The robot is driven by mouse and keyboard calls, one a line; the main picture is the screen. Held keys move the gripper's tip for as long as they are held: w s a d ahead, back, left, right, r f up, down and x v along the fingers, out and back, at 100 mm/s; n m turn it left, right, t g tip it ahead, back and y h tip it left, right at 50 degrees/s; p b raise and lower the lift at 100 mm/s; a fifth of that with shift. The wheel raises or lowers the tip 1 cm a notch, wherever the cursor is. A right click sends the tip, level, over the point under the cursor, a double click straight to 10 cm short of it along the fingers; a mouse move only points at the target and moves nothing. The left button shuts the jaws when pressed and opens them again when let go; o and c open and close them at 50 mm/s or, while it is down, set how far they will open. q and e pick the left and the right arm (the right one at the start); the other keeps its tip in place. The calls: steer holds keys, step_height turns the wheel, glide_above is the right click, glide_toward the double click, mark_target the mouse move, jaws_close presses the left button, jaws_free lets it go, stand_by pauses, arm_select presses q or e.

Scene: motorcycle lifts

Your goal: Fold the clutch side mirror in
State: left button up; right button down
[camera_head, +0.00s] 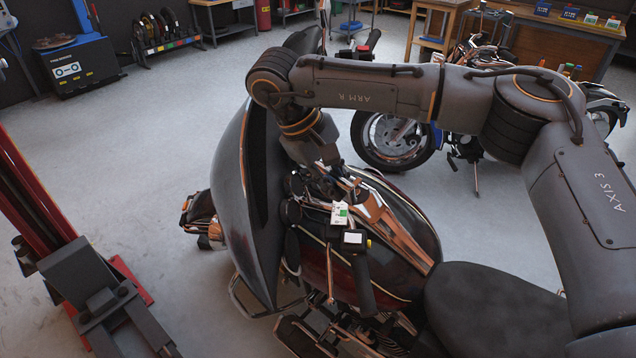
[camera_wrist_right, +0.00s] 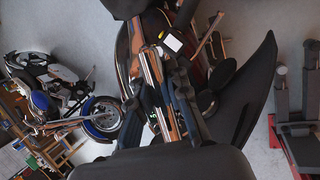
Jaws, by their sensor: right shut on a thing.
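The motorcycle's handlebar area sits behind a large dark fairing in the head view. The clutch side mirror appears to be a dark oval (camera_head: 291,248) beside the fairing; it also seems to show in the wrist view (camera_wrist_right: 222,73), though its outline blends with other dark parts. My right gripper (camera_head: 335,188) reaches down at the handlebar centre and is shut, apparently on the mirror's mount; the contact is hidden. In the wrist view its fingers (camera_wrist_right: 178,85) lie among copper-coloured and dark parts. My left gripper is out of view.
The dark fairing (camera_head: 240,190) stands close left of my right gripper. A handlebar grip (camera_head: 362,285), white-topped box (camera_head: 354,238) and the seat (camera_head: 490,308) are nearby. A red lift post (camera_head: 35,205) stands left. Open floor lies between post and fairing.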

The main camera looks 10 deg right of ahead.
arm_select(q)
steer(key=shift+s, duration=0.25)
arm_select(e)
steer(key=shift+w+d+r, duration=0.1)
steer(key=shift+d, duration=0.05)
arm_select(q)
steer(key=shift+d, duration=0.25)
arm_select(e)
steer(key=c, duration=1.3)
jaws_free()
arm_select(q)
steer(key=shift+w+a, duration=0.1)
arm_select(e)
steer(key=shift+r, duration=0.2)
steer(key=v, duration=1.1)
steer(key=shift+a+r, duration=0.2)
steer(key=shift+a, duration=0.05)
